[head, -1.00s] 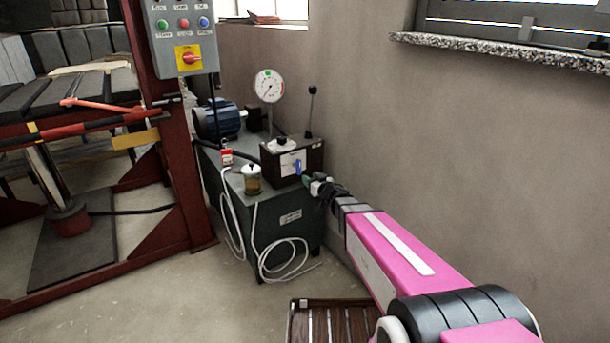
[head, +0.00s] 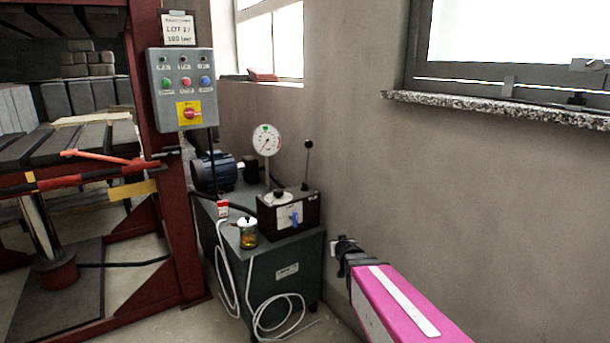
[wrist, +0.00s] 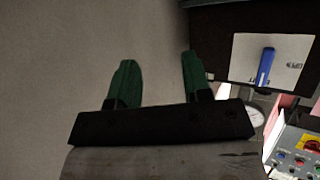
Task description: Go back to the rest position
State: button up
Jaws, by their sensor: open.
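My gripper (wrist: 156,78) shows in the wrist view with its two green fingers apart and nothing between them. Past the fingers is plain grey-brown wall. In the head view my gripper (head: 336,247) is at the end of my pink arm, in front of the wall and to the right of the green hydraulic unit. It looks small there, and its fingers are hard to make out. It appears clear of the black valve box (head: 290,213) with the blue lever, which also shows at the upper right of the wrist view (wrist: 240,65).
A green cabinet (head: 290,262) carries a round gauge (head: 266,140), a motor (head: 214,172) and a small jar (head: 247,234). A red press frame (head: 178,230) with a grey control box (head: 182,88) stands to the left. A stone sill (head: 500,108) juts from the right wall.

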jog(key=s+d+f+g, duration=0.2)
jog(key=s+g, duration=0.4)
jog(key=s, duration=0.5)
jog(key=s+d+f+m+g, duration=0.1)
jog(key=s+d+f+g, duration=0.1)
jog(key=s+g, duration=0.5)
jog(key=s+f, duration=0.1)
jog(key=s, duration=0.3)
jog(key=shift+s+d+f, duration=0.15)
jog(key=shift+s+d, duration=0.2)
jog(key=shift+s, duration=0.05)
